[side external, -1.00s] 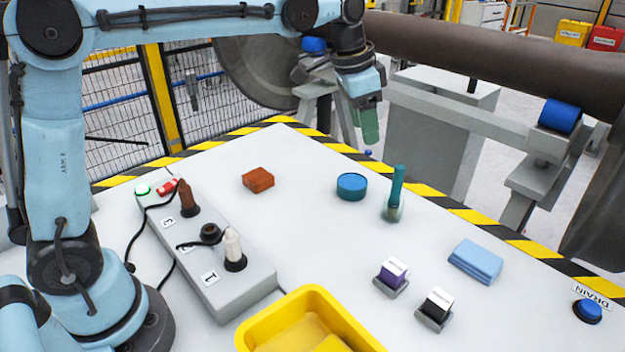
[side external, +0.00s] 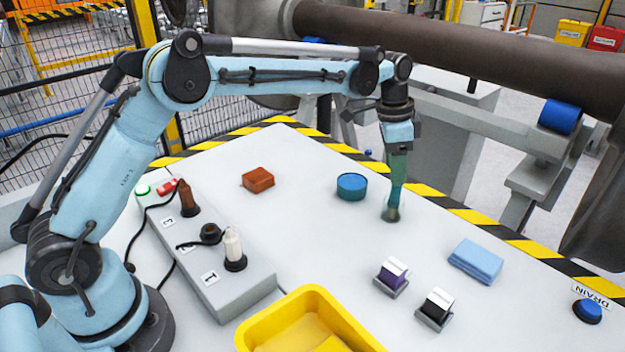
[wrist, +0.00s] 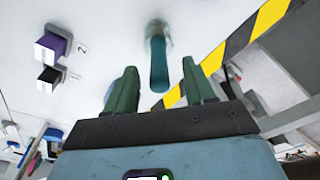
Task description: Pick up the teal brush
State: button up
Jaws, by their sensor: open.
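The teal brush (side external: 396,190) stands upright in a small clear holder (side external: 391,212) on the white table, right of the round blue tin. My gripper (side external: 398,168) is directly over it, pointing down, with its green fingers around or just in front of the brush's upper part; the side view does not show which. In the wrist view the brush (wrist: 158,62) lies between the lines of the two spread green fingers (wrist: 160,88), its handle end toward the gripper. The fingers are apart, and neither touches the handle in that view.
The round blue tin (side external: 351,186) stands close left of the brush. A striped edge (side external: 453,208) runs behind the brush.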

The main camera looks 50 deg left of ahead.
aim_at(397, 198)
jog(key=shift+w+d+f, duration=0.1)
jog(key=shift+d+f, duration=0.05)
jog(key=shift+f, duration=0.8)
jog(key=shift+w+d+f, duration=0.1)
jog(key=shift+d+f, duration=0.05)
jog(key=shift+f, duration=0.75)
jog(key=shift+w+d+f, duration=0.1)
jog(key=shift+d+f, duration=0.05)
jog(key=shift+f, duration=0.8)
grip_shut()
